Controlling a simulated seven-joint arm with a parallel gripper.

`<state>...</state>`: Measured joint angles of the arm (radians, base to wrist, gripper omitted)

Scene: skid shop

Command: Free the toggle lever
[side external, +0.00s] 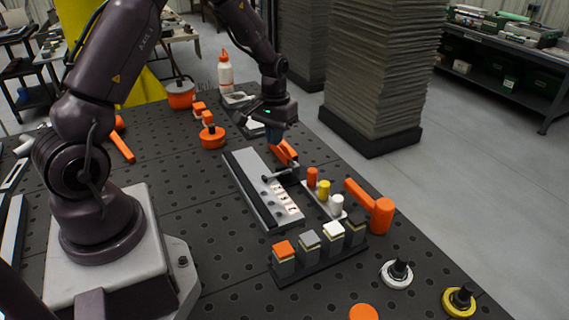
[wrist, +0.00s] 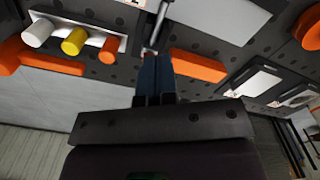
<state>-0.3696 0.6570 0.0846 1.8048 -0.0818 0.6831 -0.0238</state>
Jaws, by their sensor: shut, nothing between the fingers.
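A grey plate (side external: 240,177) with a row of small markings lies on the dark bench. A grey bar (side external: 281,173), apparently the toggle lever, crosses its far right edge; I cannot tell if it is locked. My gripper (side external: 275,139) is shut and empty above that end, fingers pointing down. An orange block (side external: 286,151) is close beside the fingertips; contact is unclear. In the wrist view my blue fingers (wrist: 156,68) are together, the orange block (wrist: 199,66) is to their right, and a slim metal rod (wrist: 155,25) lies beyond the tips, partly hidden.
A light tray (side external: 324,205) with orange, yellow and white cylinders stands right of the plate. An orange mallet (side external: 381,215) lies beyond it. A dark rack (side external: 318,262) of coloured-top blocks stands in front. Orange tools (side external: 212,136) and a bottle (side external: 225,72) are behind.

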